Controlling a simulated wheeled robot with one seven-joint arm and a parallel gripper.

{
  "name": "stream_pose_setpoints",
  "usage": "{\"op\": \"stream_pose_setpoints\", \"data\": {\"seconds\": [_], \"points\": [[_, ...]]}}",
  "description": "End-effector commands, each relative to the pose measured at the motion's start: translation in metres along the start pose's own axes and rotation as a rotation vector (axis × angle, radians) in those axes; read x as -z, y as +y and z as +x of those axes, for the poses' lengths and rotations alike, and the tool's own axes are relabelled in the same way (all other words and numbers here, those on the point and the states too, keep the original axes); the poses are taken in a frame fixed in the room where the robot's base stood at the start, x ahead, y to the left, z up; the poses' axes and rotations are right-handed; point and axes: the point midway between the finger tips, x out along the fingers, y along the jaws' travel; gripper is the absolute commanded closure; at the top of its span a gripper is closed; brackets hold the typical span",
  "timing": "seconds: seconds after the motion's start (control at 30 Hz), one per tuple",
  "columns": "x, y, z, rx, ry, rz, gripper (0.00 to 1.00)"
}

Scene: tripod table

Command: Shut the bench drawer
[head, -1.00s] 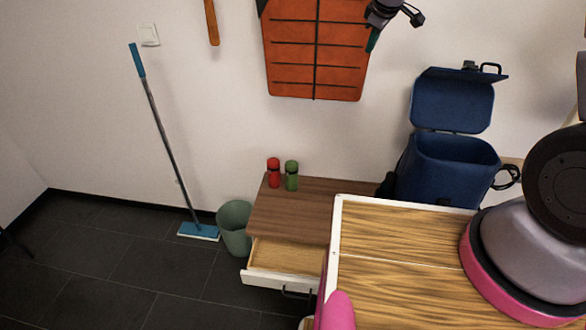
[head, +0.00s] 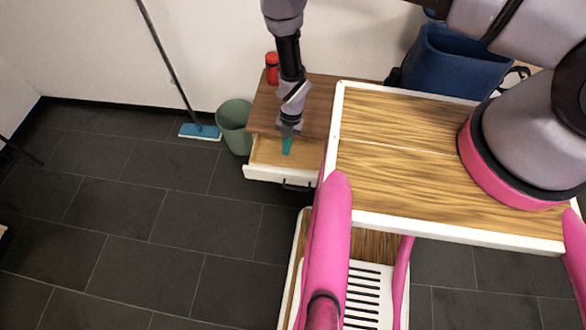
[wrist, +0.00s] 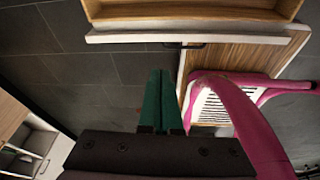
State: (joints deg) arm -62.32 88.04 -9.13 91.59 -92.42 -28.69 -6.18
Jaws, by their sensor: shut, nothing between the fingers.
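The bench (head: 310,97) has a brown wooden top and stands against the wall. Its drawer (head: 262,173) is pulled out, with a white front, a pale wooden inside and a dark handle (head: 297,186). The drawer looks empty where it shows; its right part is hidden by my own wooden top. My gripper (head: 287,146) appears over the open drawer in the head view, with green fingers pointing down. In the wrist view the fingers (wrist: 161,95) are together and empty, and the drawer front (wrist: 180,34) crosses the top of the picture, apart from the fingertips.
A red bottle (head: 271,68) stands on the bench. A grey-green bin (head: 234,125) stands left of the drawer, and a blue mop (head: 200,131) leans on the wall. A blue container (head: 450,65) is at the back right. The dark tiled floor in front is clear.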

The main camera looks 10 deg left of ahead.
Motion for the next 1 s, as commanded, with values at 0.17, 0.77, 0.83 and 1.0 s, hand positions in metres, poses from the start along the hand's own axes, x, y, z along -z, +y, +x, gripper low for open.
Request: {"op": "stream_pose_setpoints", "data": {"seconds": [0.17,0.77,0.83,1.0], "points": [[0.024,-0.031,0.038,0.074,0.062,-0.102,1.00],[0.032,-0.043,0.139,0.082,0.069,-0.111,1.00],[0.022,-0.040,0.139,0.078,0.065,-0.111,1.00],[0.002,-0.038,0.132,0.079,0.067,-0.110,1.00]]}}
